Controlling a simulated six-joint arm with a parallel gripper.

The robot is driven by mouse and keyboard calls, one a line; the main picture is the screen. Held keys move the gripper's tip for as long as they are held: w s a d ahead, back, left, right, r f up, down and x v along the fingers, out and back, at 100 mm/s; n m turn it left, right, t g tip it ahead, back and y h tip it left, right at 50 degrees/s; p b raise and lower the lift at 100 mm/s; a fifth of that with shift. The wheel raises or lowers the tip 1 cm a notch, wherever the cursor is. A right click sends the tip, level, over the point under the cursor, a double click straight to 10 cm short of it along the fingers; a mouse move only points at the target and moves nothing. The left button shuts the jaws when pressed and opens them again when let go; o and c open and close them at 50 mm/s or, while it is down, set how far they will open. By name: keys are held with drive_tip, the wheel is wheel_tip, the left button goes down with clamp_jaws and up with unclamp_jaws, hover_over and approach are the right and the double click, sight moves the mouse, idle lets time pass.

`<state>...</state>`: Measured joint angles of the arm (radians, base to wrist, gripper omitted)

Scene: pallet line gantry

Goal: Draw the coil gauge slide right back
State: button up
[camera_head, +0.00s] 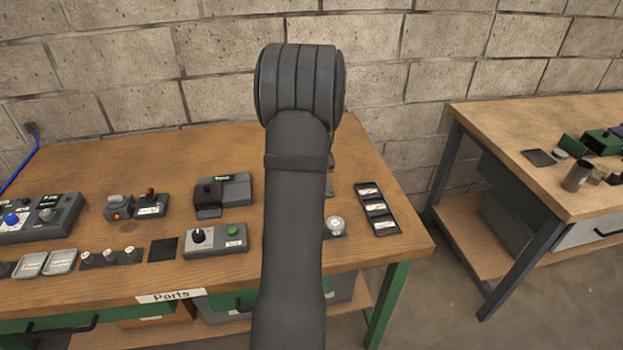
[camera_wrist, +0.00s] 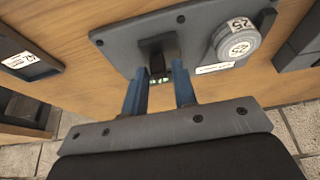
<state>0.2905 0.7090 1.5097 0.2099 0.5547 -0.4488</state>
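The coil gauge is a grey plate (camera_wrist: 118,48) in the wrist view, bearing a silver round coil (camera_wrist: 237,40) with a white label. The coil also shows in the head view (camera_head: 335,224), just right of my arm, which hides most of the plate. A dark block (camera_wrist: 157,46), seemingly the slide, stands on the plate left of the coil. A small piece with green marks shows below it. My gripper (camera_wrist: 159,66) has its two blue fingers apart, with their tips by the block's near end. Whether they touch it cannot be told. The head view hides the gripper.
A black tray with labelled cards (camera_head: 375,208) lies right of the gauge, near the bench's right edge. A grey device with a black lever (camera_head: 224,190) and a control box with a green button (camera_head: 215,240) lie left of my arm. A brick wall stands behind.

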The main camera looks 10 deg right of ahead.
drive_tip(key=v, duration=1.6)
drive_tip(key=shift+s+r, duration=0.25)
drive_tip(key=shift+r, duration=0.1)
drive_tip(key=shift+f, duration=0.1)
drive_tip(key=x, duration=1.7)
drive_tip(key=shift+w+a+f, duration=0.1)
drive_tip(key=shift+w, duration=0.05)
drive_tip(key=v, duration=1.7)
drive_tip(key=shift+x, duration=8.5)
